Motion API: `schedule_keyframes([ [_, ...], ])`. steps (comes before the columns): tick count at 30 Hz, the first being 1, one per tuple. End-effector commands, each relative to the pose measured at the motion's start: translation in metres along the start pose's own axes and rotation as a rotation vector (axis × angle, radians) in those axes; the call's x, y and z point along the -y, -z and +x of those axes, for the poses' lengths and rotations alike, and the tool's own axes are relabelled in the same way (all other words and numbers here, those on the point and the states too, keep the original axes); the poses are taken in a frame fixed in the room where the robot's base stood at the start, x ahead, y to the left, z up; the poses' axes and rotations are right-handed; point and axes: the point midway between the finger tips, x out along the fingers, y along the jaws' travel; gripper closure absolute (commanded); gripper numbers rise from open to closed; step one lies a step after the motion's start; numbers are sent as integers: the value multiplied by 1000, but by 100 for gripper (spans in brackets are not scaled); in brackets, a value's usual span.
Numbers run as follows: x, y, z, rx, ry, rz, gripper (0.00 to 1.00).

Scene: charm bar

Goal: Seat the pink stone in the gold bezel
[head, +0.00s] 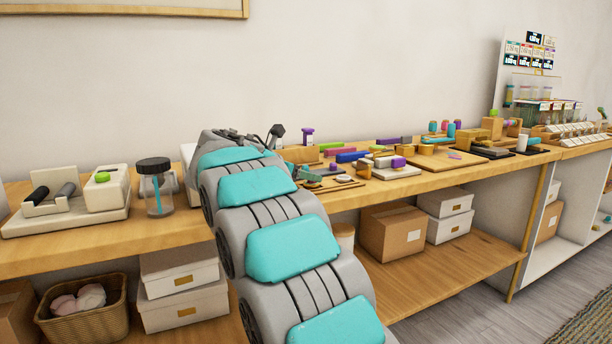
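My arm rises from the bottom of the head view to the counter and covers part of it. Dark parts near its far end may belong to my gripper (277,133), but they are too small and partly hidden to show whether it is open or shut. A small pink piece (455,156) lies on a wooden board (432,171) right of centre; I cannot tell if it is the pink stone. I cannot make out the gold bezel among the small parts on the counter.
The wooden counter (190,225) runs along the wall. A white holder with rollers (65,203) and a dark-lidded jar (156,188) stand at left. Coloured blocks crowd the middle and right. A price sign (530,50) stands at far right.

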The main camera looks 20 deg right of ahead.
Motion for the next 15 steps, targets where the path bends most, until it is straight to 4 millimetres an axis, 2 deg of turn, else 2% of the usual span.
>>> schedule_keyframes([
  [2,0,0,0,0,0,0,38],
  [10,0,0,-1,0,-1,0,38],
  [15,-1,-1,-18,3,-3,-1,38],
])
